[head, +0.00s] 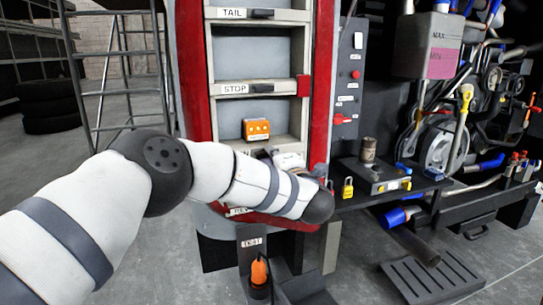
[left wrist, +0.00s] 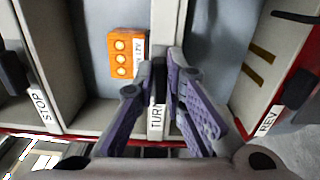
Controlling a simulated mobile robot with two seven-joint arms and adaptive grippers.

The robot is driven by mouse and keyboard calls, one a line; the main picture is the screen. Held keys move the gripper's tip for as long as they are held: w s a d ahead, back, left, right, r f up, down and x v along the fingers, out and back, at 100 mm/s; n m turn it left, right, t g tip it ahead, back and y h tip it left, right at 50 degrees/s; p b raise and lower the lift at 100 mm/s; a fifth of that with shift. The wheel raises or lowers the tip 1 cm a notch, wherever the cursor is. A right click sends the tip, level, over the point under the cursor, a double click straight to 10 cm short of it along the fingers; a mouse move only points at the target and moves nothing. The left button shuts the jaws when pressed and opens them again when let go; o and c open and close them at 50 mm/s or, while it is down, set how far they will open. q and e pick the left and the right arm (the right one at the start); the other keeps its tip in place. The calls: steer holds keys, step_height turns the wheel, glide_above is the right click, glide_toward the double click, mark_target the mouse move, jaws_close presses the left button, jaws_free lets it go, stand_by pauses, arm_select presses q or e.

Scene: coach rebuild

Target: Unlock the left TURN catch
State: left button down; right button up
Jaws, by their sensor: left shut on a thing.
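The rack's TURN crosspiece (left wrist: 157,125) shows in the left wrist view with its label, running up between my fingers. My left gripper (left wrist: 164,68) has its two purple-grey fingers closed in around this crosspiece, shut on a small dark part beside the label, which looks like the TURN catch. The fingers hide most of it, so I cannot tell which way it is turned. In the head view my left arm covers the TURN level. An orange module (head: 256,129) with three round lights sits in the bay by the STOP crosspiece (head: 252,88). My right gripper is not in view.
The TAIL crosspiece (head: 258,14) is higher on the red-edged rack. A dark bench (head: 385,178) at its right carries a metal cylinder (head: 368,150) and a yellow padlock (head: 347,188). A metal ladder (head: 122,75) stands at the left. A floor grate (head: 432,275) lies at lower right.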

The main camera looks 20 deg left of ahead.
arm_select(q)
steer(key=shift+f+m, duration=0.1)
steer(key=shift+m, duration=0.4)
steer(key=c, duration=1.7)
jaws_free()
steer(key=shift+o, duration=0.2)
steer(key=shift+s, duration=0.1)
